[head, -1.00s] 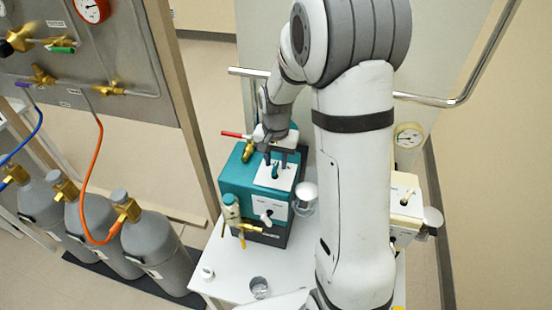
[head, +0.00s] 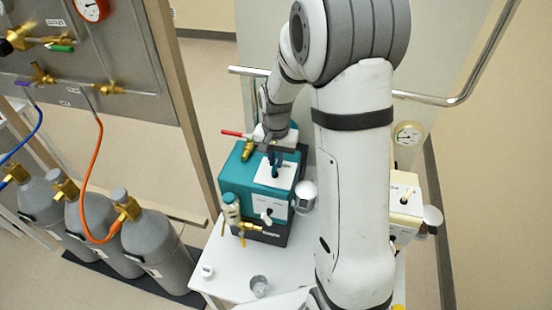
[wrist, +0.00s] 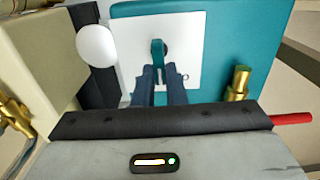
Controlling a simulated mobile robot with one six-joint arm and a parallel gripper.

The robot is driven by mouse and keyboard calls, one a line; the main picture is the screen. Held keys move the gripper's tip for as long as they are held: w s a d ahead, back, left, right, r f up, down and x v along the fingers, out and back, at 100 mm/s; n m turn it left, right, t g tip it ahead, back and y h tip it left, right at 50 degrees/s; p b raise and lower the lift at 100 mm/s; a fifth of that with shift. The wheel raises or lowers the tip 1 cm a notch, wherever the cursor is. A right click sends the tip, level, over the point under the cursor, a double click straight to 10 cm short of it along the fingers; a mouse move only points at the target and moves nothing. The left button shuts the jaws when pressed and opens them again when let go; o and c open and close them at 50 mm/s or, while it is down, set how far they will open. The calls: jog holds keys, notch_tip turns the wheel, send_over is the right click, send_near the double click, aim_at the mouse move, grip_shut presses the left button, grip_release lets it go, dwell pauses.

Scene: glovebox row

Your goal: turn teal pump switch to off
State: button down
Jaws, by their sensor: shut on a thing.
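The teal pump (head: 238,172) stands on a white table, with a white plate on its top. The teal switch lever (wrist: 157,50) rises from this white plate (wrist: 188,38) beside a dark round hole or base. My gripper (wrist: 159,75) is shut on the lever, with a dark finger on each side of it. Small markings lie on the plate by the lever, too small to read.
A red-handled brass valve (head: 247,150) is at the pump's back left. A cream pump (head: 405,195) stands to the right, beyond my arm. Grey cylinders (head: 150,245) stand at left. A metal rail (head: 430,100) runs behind.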

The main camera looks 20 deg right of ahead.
jog(key=shift+n, duration=0.3)
jog(key=shift+a+f+n+b, duration=0.1)
jog(key=shift+n+b, duration=0.45)
jog(key=shift+n, duration=0.45)
jog(key=shift+a+n+b, duration=0.2)
jog(key=shift+n+b, duration=0.35)
jog(key=shift+n, duration=0.95)
jog(key=c, duration=1.5)
grip_release()
notch_tip(320, 180, up, 8)
jog(key=shift+b, duration=0.4)
